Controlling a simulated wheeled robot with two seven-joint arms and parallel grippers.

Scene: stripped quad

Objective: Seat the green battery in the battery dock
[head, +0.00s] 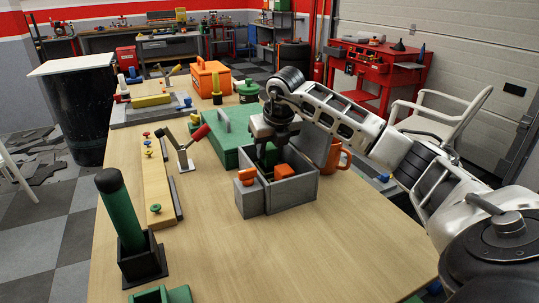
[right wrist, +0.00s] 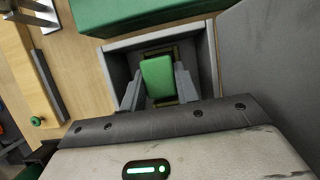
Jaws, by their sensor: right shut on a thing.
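The battery dock (head: 292,190) is an open grey box on the wooden table, with a smaller grey block and an orange piece at its left. My right gripper (head: 270,152) points down into the dock, with its fingers partly hidden by the box. The green battery (right wrist: 158,77) is between its two grey fingers in the right wrist view, and the gripper is shut on it. The battery is within the dock walls (right wrist: 205,62), above or in a dark recess. I cannot tell whether its bottom touches the floor. My left gripper is not in view.
A large green case (head: 215,148) stands just behind the dock, and an orange mug (head: 338,157) stands right of it. A green cylinder (head: 121,212) stands in a black holder at front left. A wooden strip with knobs (head: 155,180) lies left. The front middle table is clear.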

